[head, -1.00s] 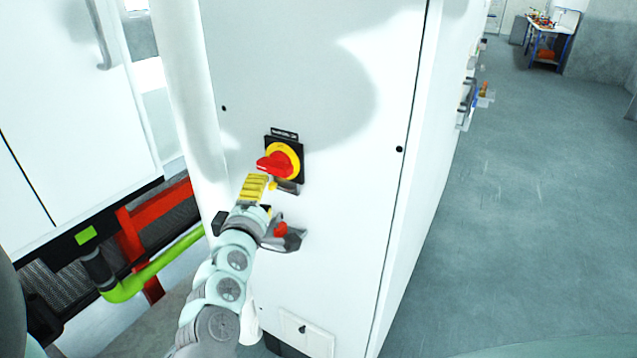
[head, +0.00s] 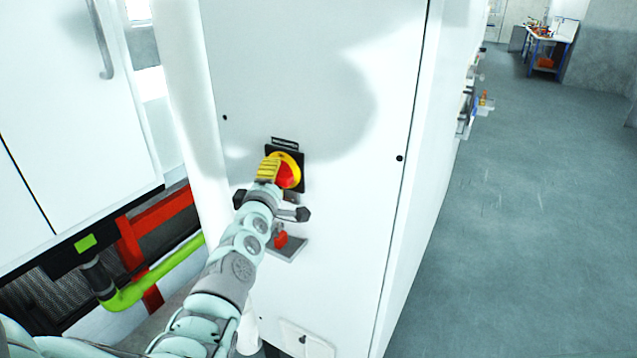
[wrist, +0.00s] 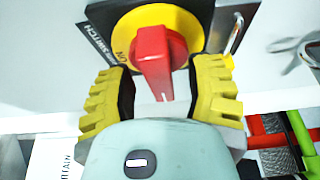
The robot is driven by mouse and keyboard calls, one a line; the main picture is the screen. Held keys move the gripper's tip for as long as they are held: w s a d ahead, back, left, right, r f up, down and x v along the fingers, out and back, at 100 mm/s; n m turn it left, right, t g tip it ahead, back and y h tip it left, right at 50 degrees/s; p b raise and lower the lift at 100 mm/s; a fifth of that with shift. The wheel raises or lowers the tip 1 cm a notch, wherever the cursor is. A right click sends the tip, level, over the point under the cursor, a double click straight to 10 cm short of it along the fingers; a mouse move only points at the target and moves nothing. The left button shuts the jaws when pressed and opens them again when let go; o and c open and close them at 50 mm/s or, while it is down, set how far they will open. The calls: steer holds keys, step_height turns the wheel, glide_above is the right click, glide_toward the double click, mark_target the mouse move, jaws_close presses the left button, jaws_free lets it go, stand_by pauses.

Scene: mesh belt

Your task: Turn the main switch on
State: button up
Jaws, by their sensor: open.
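The main switch is a red rotary handle (head: 287,176) on a yellow disc (head: 292,160) with a black plate, on the white cabinet front. In the wrist view the red handle (wrist: 157,62) points down toward my gripper, on the yellow disc (wrist: 190,20); "ON" shows at the disc's left and "SWITCH" on the plate. My gripper (head: 268,166) is open, with its yellow ribbed fingers (wrist: 160,92) on either side of the handle's end and gaps between. The head view shows the fingers overlapping the disc's left part. I cannot tell whether they touch the handle.
The white cabinet (head: 340,230) fills the middle. A small red part on a grey bracket (head: 284,244) sits below the switch, partly behind my arm. A metal hasp (wrist: 236,32) is beside the plate. A green pipe (head: 150,283) and red frame are at left. Open floor lies right.

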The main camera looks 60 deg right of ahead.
steer(key=shift+s, duration=0.1)
jaws_close()
stand_by(0.5)
